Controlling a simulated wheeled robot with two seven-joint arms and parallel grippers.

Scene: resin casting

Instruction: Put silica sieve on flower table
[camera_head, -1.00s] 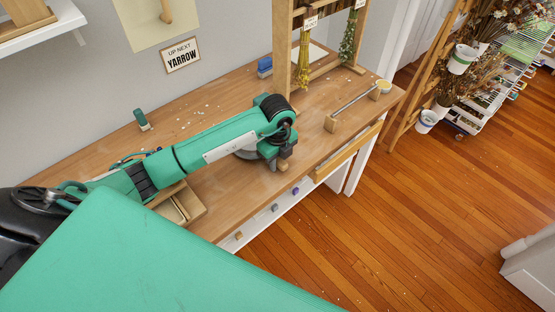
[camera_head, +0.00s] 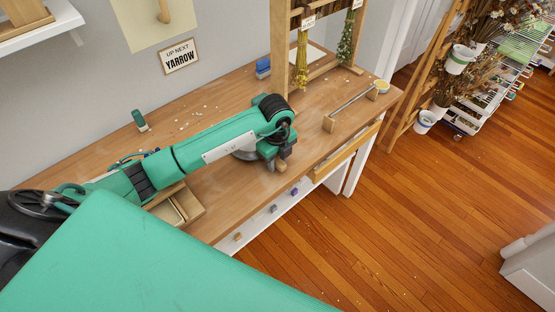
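The flower table (camera_head: 232,201) is a wooden workbench along the wall, with flower scraps on its top. My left arm reaches across it from the left. My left gripper (camera_head: 278,165) points down over the table's front part; its fingers are small and partly hidden, so I cannot tell whether it is open or shut. A grey round thing (camera_head: 245,155) shows partly behind the arm, beside the gripper; it may be the silica sieve, but the arm hides most of it. My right gripper is not in view.
A wooden frame with hanging dried flowers (camera_head: 301,62) stands at the back. A metal rod on wooden supports (camera_head: 352,102) lies to the right. An open wooden box (camera_head: 186,207) sits under the arm. A green bottle-like item (camera_head: 140,119) stands near the wall.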

